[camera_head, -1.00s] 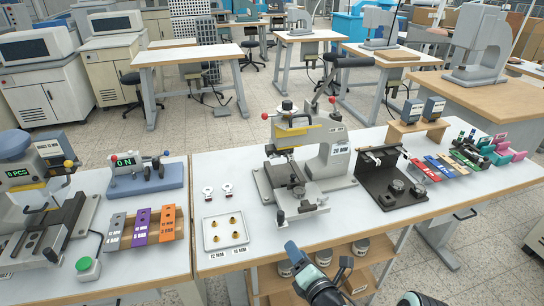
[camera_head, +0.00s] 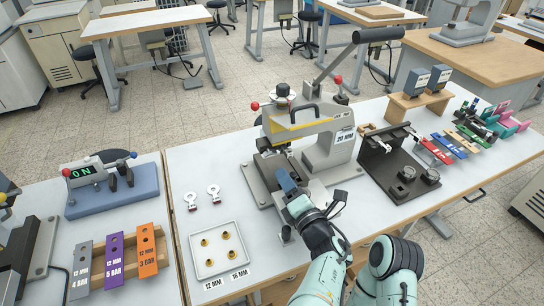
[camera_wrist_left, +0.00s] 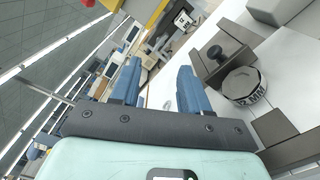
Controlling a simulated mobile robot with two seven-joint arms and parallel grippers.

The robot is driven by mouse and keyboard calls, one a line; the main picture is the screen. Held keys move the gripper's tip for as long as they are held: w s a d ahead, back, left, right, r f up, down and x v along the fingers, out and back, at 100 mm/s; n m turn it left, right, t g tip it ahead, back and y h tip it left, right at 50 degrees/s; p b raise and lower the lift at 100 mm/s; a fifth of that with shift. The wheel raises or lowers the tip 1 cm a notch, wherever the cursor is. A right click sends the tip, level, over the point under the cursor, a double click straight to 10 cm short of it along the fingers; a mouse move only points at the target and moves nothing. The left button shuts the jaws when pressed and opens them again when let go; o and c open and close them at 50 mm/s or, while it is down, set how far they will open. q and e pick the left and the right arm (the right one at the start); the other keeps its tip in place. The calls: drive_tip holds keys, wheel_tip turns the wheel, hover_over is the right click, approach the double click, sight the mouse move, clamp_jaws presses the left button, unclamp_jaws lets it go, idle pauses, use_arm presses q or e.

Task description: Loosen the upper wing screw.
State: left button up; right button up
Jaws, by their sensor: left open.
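The hot-foil press (camera_head: 325,152) stands on the middle table, with a yellow strip and a handle on its head. My left gripper (camera_head: 287,181) is at the front of the press, over its lower bed. In the left wrist view its two blue fingers (camera_wrist_left: 158,85) are apart with nothing between them. A dark knob (camera_wrist_left: 213,52) and a round metal piece marked "12 MM" (camera_wrist_left: 243,85) are right of the fingers, apart from them. I cannot tell whether this knob is the upper wing screw; in the head view my gripper covers that area. My right gripper is not in view.
A white tray (camera_head: 196,268) with several brass pieces and two small tagged parts (camera_head: 213,193) lie left of the press. A black fixture (camera_head: 372,181) stands close on its right. The press's long lever (camera_head: 340,62) rises behind. White tabletop is free at the left.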

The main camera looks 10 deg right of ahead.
sight(269, 152)
use_arm(q)
drive_tip(key=w+a, duration=0.2)
drive_tip(key=w, duration=0.7)
drive_tip(key=shift+w, duration=0.35)
drive_tip(key=shift+f, duration=0.1)
